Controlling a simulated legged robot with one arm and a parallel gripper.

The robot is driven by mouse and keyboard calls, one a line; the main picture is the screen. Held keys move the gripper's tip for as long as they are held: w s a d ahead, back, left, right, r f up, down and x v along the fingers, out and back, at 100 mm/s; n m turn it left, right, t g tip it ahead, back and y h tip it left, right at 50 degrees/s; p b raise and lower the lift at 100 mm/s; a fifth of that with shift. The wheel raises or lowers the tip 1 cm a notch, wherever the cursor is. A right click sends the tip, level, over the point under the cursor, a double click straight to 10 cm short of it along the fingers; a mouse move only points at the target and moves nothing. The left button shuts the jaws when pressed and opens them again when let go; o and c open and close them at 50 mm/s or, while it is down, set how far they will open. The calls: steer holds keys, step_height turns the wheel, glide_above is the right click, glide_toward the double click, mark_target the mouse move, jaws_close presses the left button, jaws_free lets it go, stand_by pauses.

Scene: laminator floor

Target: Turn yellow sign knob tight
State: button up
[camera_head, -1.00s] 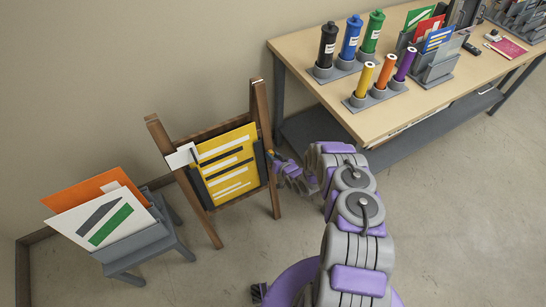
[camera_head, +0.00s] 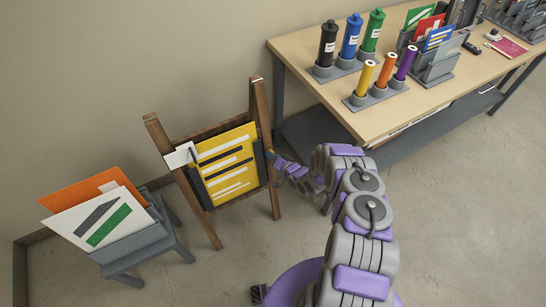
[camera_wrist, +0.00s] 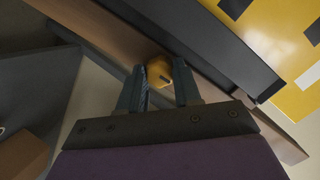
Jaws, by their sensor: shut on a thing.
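The yellow sign (camera_head: 228,165) with black and white bars stands in a dark holder on a wooden easel (camera_head: 261,110). In the wrist view a corner of the yellow sign (camera_wrist: 275,50) shows at the upper right. A small yellow knob (camera_wrist: 159,72) with a dark mark sits at the easel's wooden leg, beside the dark holder edge. My gripper (camera_wrist: 158,85) is shut on the knob, one finger on each side of it. In the head view my gripper (camera_head: 275,160) is at the right side of the easel, and the knob is hidden there.
A grey rack (camera_head: 137,246) with orange and white signs stands left of the easel. A wooden table (camera_head: 420,104) with several coloured bottles, tubes and card holders is at the upper right. Open floor lies right of my arm.

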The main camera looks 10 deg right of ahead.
steer(key=shift+d, duration=0.1)
steer(key=o, duration=1)
steer(key=shift+o, duration=0.2)
steer(key=p+v, duration=0.3)
steer(key=v, duration=1.4)
steer(key=shift+s, duration=0.2)
steer(key=shift+d+f, duration=0.1)
